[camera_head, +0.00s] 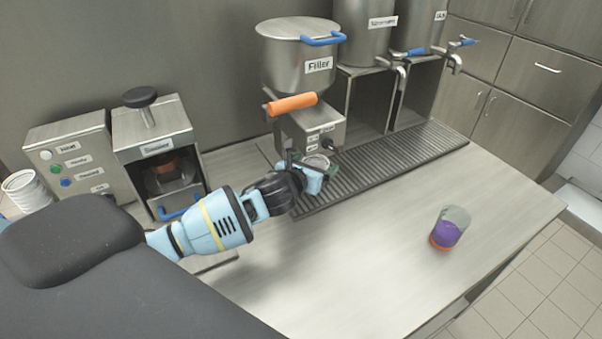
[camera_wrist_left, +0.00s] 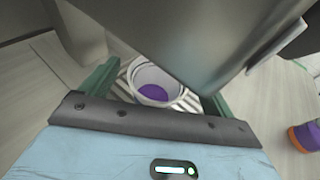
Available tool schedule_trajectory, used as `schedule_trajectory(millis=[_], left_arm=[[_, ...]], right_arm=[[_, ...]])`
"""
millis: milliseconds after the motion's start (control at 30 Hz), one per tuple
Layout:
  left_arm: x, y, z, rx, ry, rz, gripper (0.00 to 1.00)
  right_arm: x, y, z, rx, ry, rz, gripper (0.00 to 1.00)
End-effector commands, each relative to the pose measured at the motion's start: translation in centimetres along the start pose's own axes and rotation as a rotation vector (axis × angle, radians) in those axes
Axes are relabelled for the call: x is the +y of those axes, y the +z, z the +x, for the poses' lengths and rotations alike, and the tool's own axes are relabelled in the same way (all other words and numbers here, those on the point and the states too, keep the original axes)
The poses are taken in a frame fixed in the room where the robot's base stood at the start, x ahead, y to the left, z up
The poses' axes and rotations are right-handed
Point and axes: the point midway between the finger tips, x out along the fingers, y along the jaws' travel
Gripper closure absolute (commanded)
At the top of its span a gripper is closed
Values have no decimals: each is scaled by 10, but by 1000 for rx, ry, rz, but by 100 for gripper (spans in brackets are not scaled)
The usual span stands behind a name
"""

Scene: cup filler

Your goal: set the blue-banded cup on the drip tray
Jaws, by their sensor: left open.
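A pale cup (camera_wrist_left: 157,82) with purple contents stands upright on the slatted drip tray (camera_head: 405,155), under the filler's spout. Only its rim and inside show clearly, and I cannot make out a blue band. In the head view the cup (camera_head: 317,160) is partly hidden by my left gripper (camera_head: 314,168). That gripper is open, with its green fingers on either side of the cup. Whether they touch it I cannot tell. My right gripper is not in view.
The filler (camera_head: 298,65), with an orange handle (camera_head: 292,103), hangs close above the gripper. A clear cup (camera_head: 450,229) with an orange base and purple contents stands on the counter at right. Tap dispensers (camera_head: 368,38) stand behind the tray. The counter's front middle is clear.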

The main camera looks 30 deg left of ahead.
Motion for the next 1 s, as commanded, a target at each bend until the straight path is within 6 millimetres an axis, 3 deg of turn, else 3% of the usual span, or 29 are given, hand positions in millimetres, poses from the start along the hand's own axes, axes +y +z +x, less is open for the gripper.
schedule_trajectory(millis=[300, 500, 700, 1000], left_arm=[[0, 3, -60, -4, -1, 4, 12], [0, 2, -90, -2, -1, 3, 12], [0, 1, -104, -2, 1, 1, 12], [0, 1, -106, -1, 0, 1, 12]], right_arm=[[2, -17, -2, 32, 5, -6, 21], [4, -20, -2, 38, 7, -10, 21], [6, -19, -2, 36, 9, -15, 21], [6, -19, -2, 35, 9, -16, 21]])
